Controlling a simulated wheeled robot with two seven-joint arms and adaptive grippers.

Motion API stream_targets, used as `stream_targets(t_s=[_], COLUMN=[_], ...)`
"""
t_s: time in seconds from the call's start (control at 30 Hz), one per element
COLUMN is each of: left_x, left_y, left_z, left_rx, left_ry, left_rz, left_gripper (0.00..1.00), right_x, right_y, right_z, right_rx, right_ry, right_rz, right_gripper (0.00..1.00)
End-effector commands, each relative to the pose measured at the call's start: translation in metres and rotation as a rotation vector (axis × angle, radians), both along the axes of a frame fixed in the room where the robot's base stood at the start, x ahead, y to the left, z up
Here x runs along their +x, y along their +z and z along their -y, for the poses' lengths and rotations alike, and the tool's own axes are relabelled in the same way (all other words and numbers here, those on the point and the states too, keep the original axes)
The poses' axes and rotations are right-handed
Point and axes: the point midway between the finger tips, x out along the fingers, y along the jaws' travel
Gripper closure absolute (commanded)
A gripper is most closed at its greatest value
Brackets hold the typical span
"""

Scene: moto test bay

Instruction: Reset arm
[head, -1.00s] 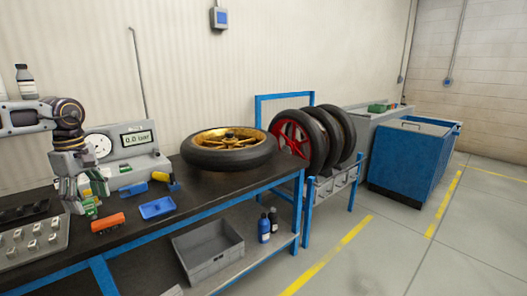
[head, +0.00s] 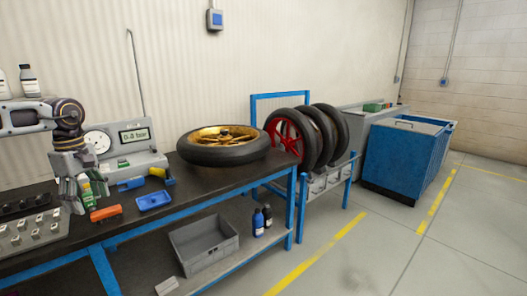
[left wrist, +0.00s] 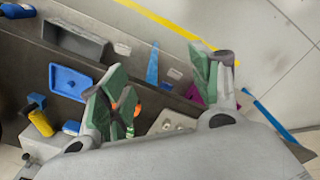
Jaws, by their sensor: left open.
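My left gripper (head: 80,192) hangs fingers down from my left arm over the left part of the dark workbench (head: 215,179), in front of the gauge unit. In the left wrist view its green-padded fingers (left wrist: 165,75) are spread wide, with nothing held between them. A green and white bottle-like item (head: 86,190) shows right behind or beside the fingers; I cannot tell whether they touch it. My right gripper is in neither view.
An orange block (head: 106,213), a blue tray (head: 154,201) and a yellow-and-blue tool (head: 162,175) lie near the gripper. A grey socket tray (head: 32,232) is to its left. A tyred gold wheel (head: 222,158) lies farther right. A grey bin (head: 205,247) sits below.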

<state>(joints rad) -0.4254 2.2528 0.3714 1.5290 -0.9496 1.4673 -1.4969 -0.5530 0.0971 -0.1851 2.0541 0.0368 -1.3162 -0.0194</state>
Motion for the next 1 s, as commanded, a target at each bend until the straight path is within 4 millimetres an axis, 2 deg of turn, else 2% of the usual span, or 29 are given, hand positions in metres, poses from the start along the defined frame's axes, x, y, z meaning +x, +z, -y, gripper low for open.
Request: stream_targets(t_s=[0.57, 0.87, 1.0], left_x=[0.005, 0.011, 0.016], left_y=[-0.023, -0.053, -0.074], left_z=[-0.001, 0.0, 0.001], left_rx=[-0.096, -0.233, -0.342], left_ry=[0.071, 0.181, 0.278], left_rz=[0.045, 0.104, 0.145], left_gripper=[0.37, 0.37, 0.37], right_x=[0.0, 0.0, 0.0], right_y=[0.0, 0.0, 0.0], right_z=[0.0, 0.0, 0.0], right_rx=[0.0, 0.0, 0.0], right_ry=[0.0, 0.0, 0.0], right_rz=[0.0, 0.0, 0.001], right_gripper=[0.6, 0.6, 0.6])
